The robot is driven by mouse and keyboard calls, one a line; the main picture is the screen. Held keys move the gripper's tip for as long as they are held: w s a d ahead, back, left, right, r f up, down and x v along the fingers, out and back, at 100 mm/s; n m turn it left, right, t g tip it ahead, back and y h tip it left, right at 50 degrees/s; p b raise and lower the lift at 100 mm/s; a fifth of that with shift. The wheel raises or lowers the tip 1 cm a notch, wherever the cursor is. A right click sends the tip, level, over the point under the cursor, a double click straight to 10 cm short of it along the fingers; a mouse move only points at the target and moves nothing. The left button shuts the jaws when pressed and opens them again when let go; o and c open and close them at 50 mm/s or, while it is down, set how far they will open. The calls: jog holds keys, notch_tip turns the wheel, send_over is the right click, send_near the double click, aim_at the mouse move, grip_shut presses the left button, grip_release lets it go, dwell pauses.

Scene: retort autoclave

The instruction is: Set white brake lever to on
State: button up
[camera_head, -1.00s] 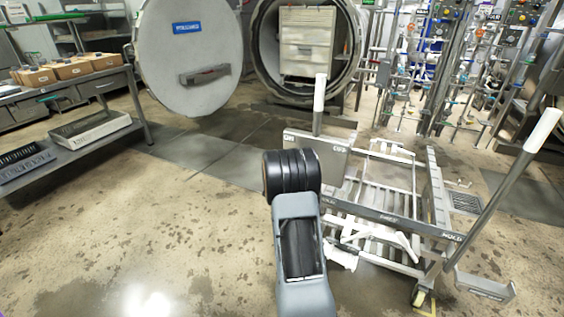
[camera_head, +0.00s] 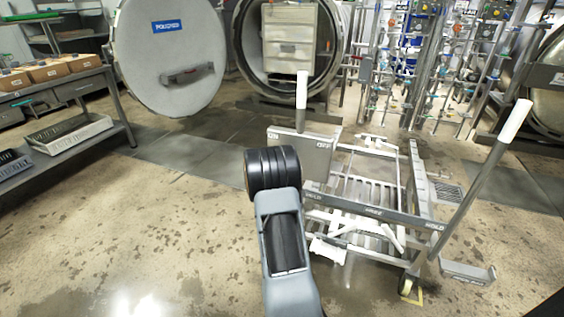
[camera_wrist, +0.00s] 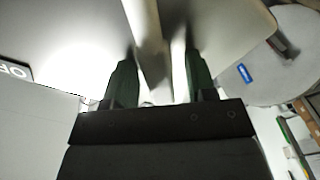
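The brake lever (camera_head: 302,103) has a white grip and stands upright on a grey plate (camera_head: 298,154) on the cart. ON is marked at the plate's left end and OFF at its right; the lever stands between the two marks. In the wrist view my gripper (camera_wrist: 160,72) shows two dark green fingers standing apart. A pale post, apparently the lever (camera_wrist: 148,40), runs between them, with gaps at the sides; contact cannot be told. Part of the OFF label (camera_wrist: 16,70) shows at the left. In the head view my fingers are hidden behind my arm.
The wheeled cart (camera_head: 372,212) has slatted rails and a second long white-gripped handle (camera_head: 515,120) at its right. The open round autoclave door (camera_head: 170,60) and chamber (camera_head: 340,60) stand behind. A steel table (camera_head: 122,95) is at the left. The floor at front left is clear.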

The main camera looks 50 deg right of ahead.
jog(key=shift+a, duration=0.15)
jog(key=p+v, duration=0.1)
jog(key=v, duration=1.2)
jog(key=shift+a, duration=0.3)
jog(key=shift+s, duration=0.1)
